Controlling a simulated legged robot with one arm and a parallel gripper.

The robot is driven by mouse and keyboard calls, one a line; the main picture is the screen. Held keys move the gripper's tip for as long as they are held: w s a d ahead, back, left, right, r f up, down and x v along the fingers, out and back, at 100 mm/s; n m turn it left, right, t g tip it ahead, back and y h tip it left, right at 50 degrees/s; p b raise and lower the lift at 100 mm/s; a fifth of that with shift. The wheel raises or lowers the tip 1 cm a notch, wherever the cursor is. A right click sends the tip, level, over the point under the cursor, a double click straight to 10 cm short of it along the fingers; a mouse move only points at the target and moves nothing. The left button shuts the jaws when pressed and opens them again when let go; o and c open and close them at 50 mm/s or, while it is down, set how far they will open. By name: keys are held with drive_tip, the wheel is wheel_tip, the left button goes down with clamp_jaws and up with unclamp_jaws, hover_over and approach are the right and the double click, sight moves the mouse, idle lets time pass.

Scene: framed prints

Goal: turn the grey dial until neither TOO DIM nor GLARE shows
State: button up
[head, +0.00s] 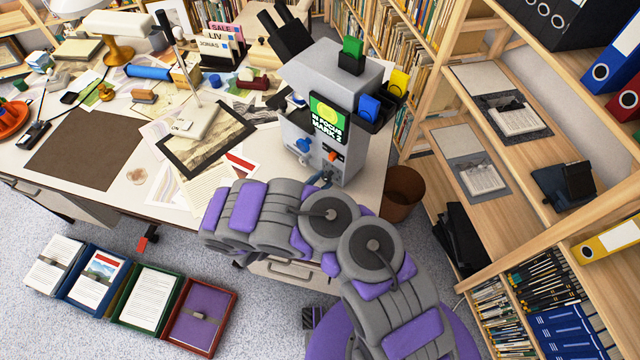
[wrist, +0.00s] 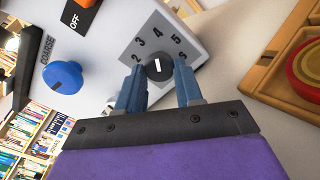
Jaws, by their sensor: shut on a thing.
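The grey dial (wrist: 159,66) is a small dark knob with a white mark, on a pale panel with numbers around it. The mark points up in the wrist view, roughly toward the 4. My gripper (wrist: 158,82) is shut on the dial, with one blue-grey finger on each side. In the head view my gripper (head: 322,180) is at the lower front of the grey machine (head: 335,80), and the dial is hidden there. The machine's screen (head: 328,117) has a green disc and appears to read IN FOCUS, MARK 2. Neither TOO DIM nor GLARE shows on it.
A blue COARSE knob (wrist: 64,77) and an orange OFF switch (wrist: 80,14) sit on the same panel. A wooden tray with a red round thing (wrist: 307,65) is at right. Prints and papers (head: 205,143) cover the desk left of the machine. A brown bin (head: 402,190) stands right.

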drive_tip(key=shift+m, duration=0.5)
drive_tip(key=shift+b, duration=0.3)
drive_tip(key=o, duration=1)
drive_tip(key=shift+o, duration=0.2)
drive_tip(key=p+v, duration=0.3)
drive_tip(key=v, duration=1.4)
drive_tip(key=shift+s+a+r+p, duration=0.1)
drive_tip(key=shift+a+p, duration=0.05)
drive_tip(key=shift+p, duration=0.15)
drive_tip(key=shift+s, duration=0.1)
